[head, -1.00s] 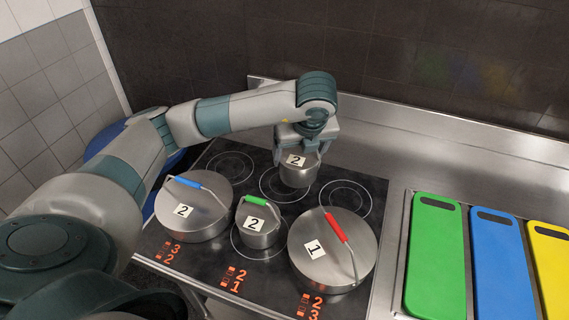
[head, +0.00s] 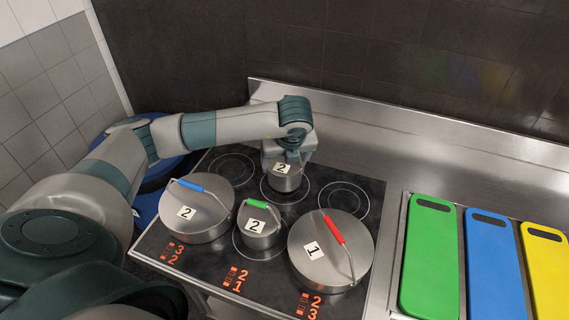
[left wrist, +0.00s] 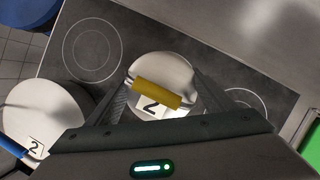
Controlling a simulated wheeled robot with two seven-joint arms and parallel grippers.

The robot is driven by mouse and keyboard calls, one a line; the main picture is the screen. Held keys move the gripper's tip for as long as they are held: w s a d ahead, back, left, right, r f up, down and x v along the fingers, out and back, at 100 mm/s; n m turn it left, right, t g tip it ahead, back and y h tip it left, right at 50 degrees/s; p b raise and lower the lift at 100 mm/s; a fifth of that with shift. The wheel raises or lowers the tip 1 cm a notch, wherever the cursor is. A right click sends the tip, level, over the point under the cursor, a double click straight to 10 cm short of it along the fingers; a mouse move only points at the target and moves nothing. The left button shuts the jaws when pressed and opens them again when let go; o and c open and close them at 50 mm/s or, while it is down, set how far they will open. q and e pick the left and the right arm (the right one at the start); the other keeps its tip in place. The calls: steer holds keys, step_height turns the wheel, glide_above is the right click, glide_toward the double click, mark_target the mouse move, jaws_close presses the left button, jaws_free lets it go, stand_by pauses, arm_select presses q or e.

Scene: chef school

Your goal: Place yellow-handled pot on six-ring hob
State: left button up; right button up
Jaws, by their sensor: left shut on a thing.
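The yellow-handled pot (head: 285,181) is a small steel pot with a "2" label. In the head view it is upright over the back middle ring of the black six-ring hob (head: 320,186), with the ring showing around it. I cannot tell for certain whether its base touches the glass. My left gripper (head: 287,160) is above the pot and shut on it. In the left wrist view the yellow handle (left wrist: 157,93) and round lid (left wrist: 165,68) lie between the fingers. The head view hides the handle behind the gripper. My right gripper is not in view.
A blue-handled pot (head: 192,219), a small green-handled pot (head: 257,229) and a large red-handled pot (head: 318,258) stand along the hob's front. The back left ring (head: 231,168) and back right ring (head: 343,199) are bare. Green (head: 430,258), blue and yellow boards lie at right.

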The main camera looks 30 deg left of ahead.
arm_select(q)
steer(key=shift+f+p, duration=0.3)
steer(key=shift+f, duration=0.6)
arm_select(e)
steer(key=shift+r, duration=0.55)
arm_select(q)
steer(key=shift+f, duration=0.15)
steer(key=o, duration=1)
steer(key=shift+o, duration=1.4)
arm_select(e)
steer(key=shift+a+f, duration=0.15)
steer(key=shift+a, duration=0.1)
